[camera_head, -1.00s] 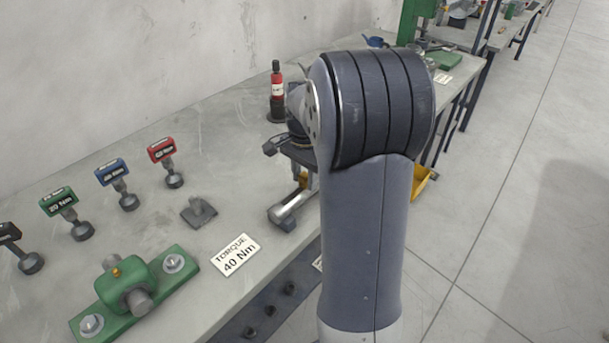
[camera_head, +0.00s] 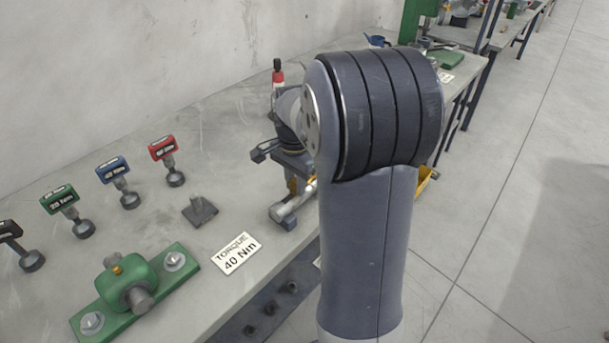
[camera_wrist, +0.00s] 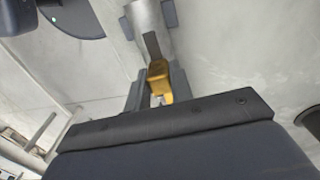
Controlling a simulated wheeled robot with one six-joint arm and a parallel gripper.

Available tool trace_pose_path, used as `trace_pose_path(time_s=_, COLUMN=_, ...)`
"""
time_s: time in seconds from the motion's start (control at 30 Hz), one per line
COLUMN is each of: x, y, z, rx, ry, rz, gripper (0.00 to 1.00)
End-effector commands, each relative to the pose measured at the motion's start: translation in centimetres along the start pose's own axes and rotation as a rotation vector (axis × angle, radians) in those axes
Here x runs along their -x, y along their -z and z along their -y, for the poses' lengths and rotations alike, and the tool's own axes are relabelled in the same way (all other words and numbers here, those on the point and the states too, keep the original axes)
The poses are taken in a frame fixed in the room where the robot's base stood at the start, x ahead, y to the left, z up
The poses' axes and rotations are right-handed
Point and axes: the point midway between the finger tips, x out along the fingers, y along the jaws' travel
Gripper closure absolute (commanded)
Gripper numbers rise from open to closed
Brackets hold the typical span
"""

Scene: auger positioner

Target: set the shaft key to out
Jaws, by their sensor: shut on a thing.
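The shaft key appears to be the small brass-yellow block (camera_wrist: 160,80) in the wrist view. My gripper (camera_wrist: 157,88) is shut on it, with a dark finger on either side. The grey metal shaft (camera_wrist: 147,22) is just beyond the block, with a dark slot or edge facing it. I cannot tell whether the block touches the shaft or sits in the slot. In the head view the shaft end (camera_head: 291,207) shows at the bench's front edge below my gripper (camera_head: 292,178), which my arm largely hides.
A green bearing block (camera_head: 130,290) is at the front left of the bench. Several torque tools, including a red one (camera_head: 164,148), stand behind it. A "TORQUE 40 Nm" sign (camera_head: 237,253) and a small grey fixture (camera_head: 200,211) lie nearer. A red bottle (camera_head: 278,76) stands behind my wrist.

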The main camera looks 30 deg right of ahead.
Motion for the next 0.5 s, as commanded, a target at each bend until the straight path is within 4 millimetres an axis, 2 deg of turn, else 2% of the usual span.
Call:
trace_pose_path(time_s=0.03, x=0.01, y=-0.81, z=0.02, rx=0.004, ry=0.002, rz=0.0, gripper=1.0)
trace_pose_path(time_s=0.1, x=0.0, y=-1.19, z=-0.01, rx=0.002, ry=0.001, rz=0.001, gripper=1.0)
trace_pose_path(time_s=0.33, x=-0.02, y=-1.23, z=-0.02, rx=0.0, ry=0.0, rz=0.005, gripper=1.0)
trace_pose_path(time_s=0.37, x=-0.02, y=-1.24, z=-0.02, rx=0.0, ry=0.0, rz=0.005, gripper=0.76)
trace_pose_path(time_s=0.5, x=-0.01, y=-1.17, z=-0.02, rx=0.0, ry=0.0, rz=0.004, gripper=0.64)
